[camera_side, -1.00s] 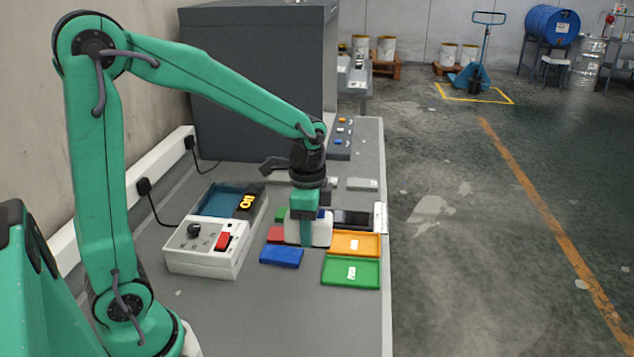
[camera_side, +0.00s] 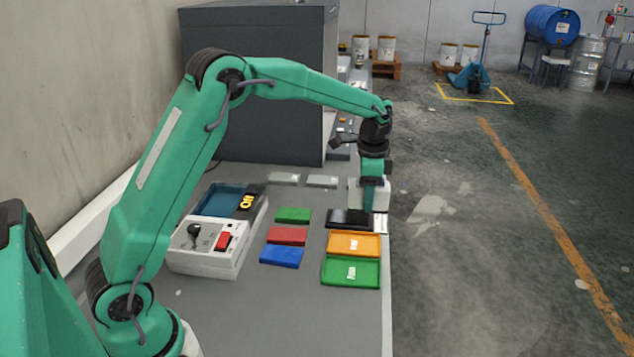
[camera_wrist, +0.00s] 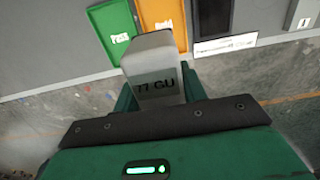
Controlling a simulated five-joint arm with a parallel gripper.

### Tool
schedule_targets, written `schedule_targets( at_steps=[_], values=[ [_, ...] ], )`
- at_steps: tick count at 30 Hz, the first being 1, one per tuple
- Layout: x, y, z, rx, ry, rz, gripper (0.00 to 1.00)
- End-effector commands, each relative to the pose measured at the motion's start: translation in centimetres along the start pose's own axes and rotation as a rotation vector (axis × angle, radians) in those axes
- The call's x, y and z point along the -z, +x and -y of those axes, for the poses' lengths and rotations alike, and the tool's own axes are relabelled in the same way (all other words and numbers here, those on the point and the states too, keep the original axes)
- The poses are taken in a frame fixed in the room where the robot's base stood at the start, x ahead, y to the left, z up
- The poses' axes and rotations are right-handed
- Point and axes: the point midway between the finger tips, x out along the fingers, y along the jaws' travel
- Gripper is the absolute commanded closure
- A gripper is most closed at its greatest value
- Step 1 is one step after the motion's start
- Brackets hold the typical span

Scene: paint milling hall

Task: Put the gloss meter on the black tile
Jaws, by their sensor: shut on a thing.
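The gloss meter (camera_side: 354,196) is a pale block with a "77 GU" display that reads clearly in the wrist view (camera_wrist: 160,68). My gripper (camera_side: 371,200) is shut on it, with green fingers on both sides in the wrist view (camera_wrist: 158,94). The black tile (camera_side: 342,217) lies flat near the bench's right edge, with a pale strip at its right end. It also shows at the top of the wrist view (camera_wrist: 215,17). In the side view the meter is upright over the tile's right part and far edge. I cannot tell whether they touch.
An orange tray (camera_side: 337,244) and a green tray (camera_side: 337,274) lie in front of the tile. Green (camera_side: 293,215), red (camera_side: 286,235) and blue (camera_side: 281,257) blocks lie to its left. A switch box (camera_side: 204,262) stands further left. The front of the bench is clear.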

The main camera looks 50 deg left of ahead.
Motion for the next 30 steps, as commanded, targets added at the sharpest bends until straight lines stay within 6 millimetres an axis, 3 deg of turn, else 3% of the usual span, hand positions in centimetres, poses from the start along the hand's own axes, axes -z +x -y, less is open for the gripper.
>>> schedule_targets(
  at_steps=[7, 17, 30],
  values=[
    [0.8, 0.2, 1.0, 0.002, 0.000, -0.002, 0.99],
    [0.5, 0.7, 1.8, 0.002, -0.002, -0.001, 0.99],
    [-2.4, 4.4, 7.4, 0.001, -0.004, -0.001, 0.99]
  ],
)
